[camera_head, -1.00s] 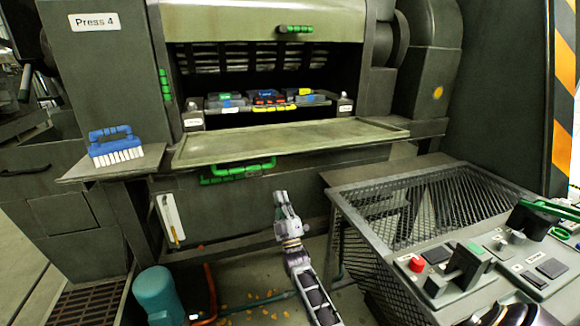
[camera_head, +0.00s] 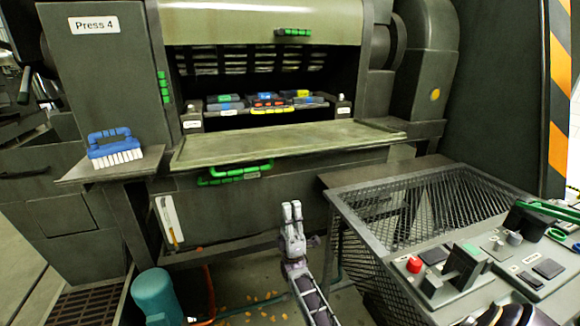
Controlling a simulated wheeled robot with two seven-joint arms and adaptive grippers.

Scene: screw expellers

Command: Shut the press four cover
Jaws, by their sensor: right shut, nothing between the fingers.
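The press, labelled Press 4 (camera_head: 93,23), stands in front of me. Its upper cover (camera_head: 250,22) is raised, with a green handle (camera_head: 293,32) on its lower edge. A lower flap (camera_head: 285,143) lies folded out flat below the opening, with a green handle (camera_head: 235,173) hanging under its front edge. The inside of the press is exposed. My right gripper (camera_head: 291,207) is shut and empty, pointing up, below and to the right of the lower handle and apart from it. My left gripper does not show.
A blue brush (camera_head: 114,148) sits on a side shelf at left. Colored parts (camera_head: 265,100) lie inside the press. A mesh-topped cage (camera_head: 425,208) and a control panel (camera_head: 490,265) with a red button stand at right. A teal motor (camera_head: 158,296) is on the floor.

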